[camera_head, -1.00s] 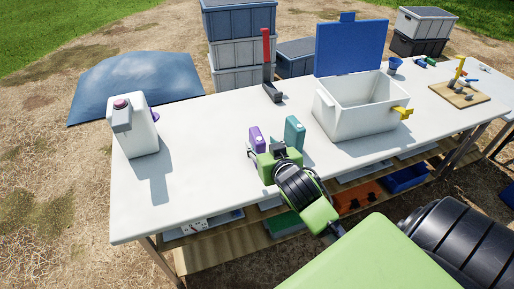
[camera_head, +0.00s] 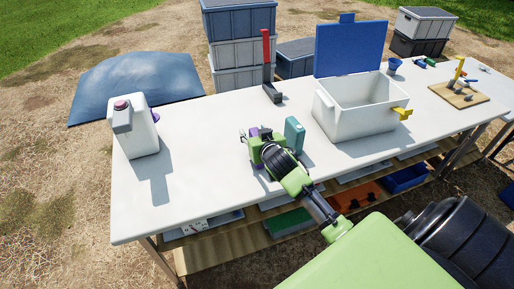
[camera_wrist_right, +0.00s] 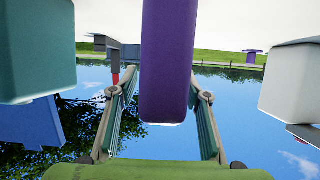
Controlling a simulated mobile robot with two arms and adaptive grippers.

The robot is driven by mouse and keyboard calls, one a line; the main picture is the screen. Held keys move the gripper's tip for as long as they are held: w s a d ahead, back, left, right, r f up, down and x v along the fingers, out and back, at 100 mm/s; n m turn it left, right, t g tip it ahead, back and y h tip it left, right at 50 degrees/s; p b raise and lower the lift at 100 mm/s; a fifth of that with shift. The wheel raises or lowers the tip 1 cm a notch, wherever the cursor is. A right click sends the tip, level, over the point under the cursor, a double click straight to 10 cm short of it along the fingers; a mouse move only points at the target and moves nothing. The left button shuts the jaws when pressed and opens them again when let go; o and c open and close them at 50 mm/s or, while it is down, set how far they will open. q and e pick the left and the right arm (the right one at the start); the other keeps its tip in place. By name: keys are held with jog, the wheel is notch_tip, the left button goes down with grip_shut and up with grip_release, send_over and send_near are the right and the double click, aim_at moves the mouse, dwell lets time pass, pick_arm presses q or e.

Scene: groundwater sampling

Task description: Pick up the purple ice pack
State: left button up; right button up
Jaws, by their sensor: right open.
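The purple ice pack (camera_head: 253,132) stands on the white table and is mostly hidden behind my right gripper (camera_head: 256,137) in the head view. In the right wrist view the purple ice pack (camera_wrist_right: 167,60) is upright in the picture, between the two spread fingers of my right gripper (camera_wrist_right: 160,98). Gaps show on both sides of it, so the gripper is open around it and not closed on it. My left gripper is not in view.
A teal ice pack (camera_head: 294,133) stands close to the right of the gripper, also large in the wrist view (camera_wrist_right: 35,50). A white cooler (camera_head: 345,123) with a raised blue lid is farther right. A white jug (camera_head: 140,135) stands left. The table's front left is clear.

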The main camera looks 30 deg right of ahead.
jog(key=shift+w+d+f, duration=0.1)
jog(key=shift+w+f, duration=0.15)
jog(key=shift+w, duration=0.35)
jog(key=shift+c, duration=0.4)
grip_shut()
jog(key=shift+r, duration=0.1)
